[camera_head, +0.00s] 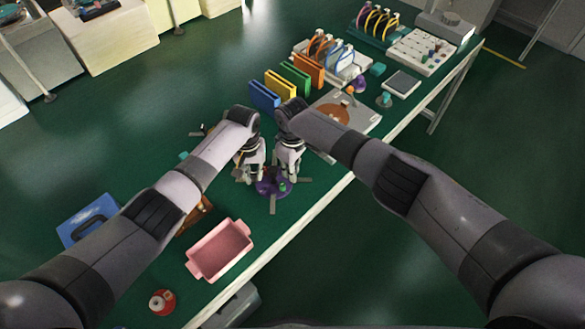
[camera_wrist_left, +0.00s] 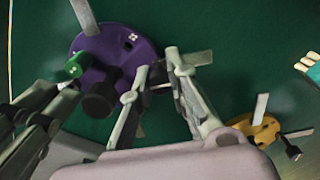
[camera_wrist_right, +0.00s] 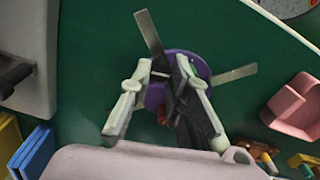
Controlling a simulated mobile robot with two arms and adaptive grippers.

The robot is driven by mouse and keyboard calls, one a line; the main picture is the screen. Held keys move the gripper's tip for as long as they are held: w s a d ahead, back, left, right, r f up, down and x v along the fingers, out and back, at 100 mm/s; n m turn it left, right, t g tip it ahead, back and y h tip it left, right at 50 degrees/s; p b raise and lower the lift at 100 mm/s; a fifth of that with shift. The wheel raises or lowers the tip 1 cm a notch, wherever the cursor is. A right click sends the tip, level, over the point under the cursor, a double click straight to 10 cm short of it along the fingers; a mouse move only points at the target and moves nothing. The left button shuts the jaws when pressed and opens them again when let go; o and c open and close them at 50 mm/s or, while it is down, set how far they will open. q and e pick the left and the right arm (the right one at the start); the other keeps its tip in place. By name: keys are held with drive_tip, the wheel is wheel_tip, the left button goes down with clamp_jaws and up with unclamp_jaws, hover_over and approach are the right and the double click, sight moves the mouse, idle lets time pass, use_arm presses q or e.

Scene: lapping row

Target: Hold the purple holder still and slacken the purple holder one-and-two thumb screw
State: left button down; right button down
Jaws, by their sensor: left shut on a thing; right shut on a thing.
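The purple holder (camera_head: 266,190), a round purple disc with flat metal strips sticking out, lies on the green table below both grippers. In the left wrist view the disc (camera_wrist_left: 117,50) carries a green knob (camera_wrist_left: 76,66) and a black knob (camera_wrist_left: 98,105). My left gripper (camera_wrist_left: 160,78) is shut at the disc's edge, seemingly on a strip of the holder. My right gripper (camera_wrist_right: 172,76) is shut over the disc (camera_wrist_right: 154,97), seemingly on a thumb screw; the grip is mostly hidden by the fingers and a dark part. A red part (camera_wrist_right: 162,116) shows between its fingers.
A pink bin (camera_head: 220,249) stands at the near left. Blue, yellow, green and orange upright plates (camera_head: 281,85) stand beyond the grippers. A grey plate with a brown disc (camera_head: 333,112) lies right of them. A yellow holder (camera_wrist_left: 257,128) shows in the left wrist view.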

use_arm(q)
drive_tip(key=shift+a, duration=0.1)
use_arm(e)
drive_tip(key=n, duration=0.3)
drive_tip(key=shift+d+n, duration=0.1)
drive_tip(key=shift+n, duration=2)
use_arm(q)
drive_tip(key=shift+a, duration=0.1)
use_arm(e)
drive_tip(key=c, duration=1.5)
unclamp_jaws()
drive_tip(key=shift+r, duration=0.1)
use_arm(q)
drive_tip(key=shift+d, duration=0.2)
use_arm(e)
wheel_tip(320, 180, up, 12)
drive_tip(key=shift+f, duration=0.1)
use_arm(q)
drive_tip(key=c, duration=1.5)
unclamp_jaws()
drive_tip(key=shift+o, duration=0.2)
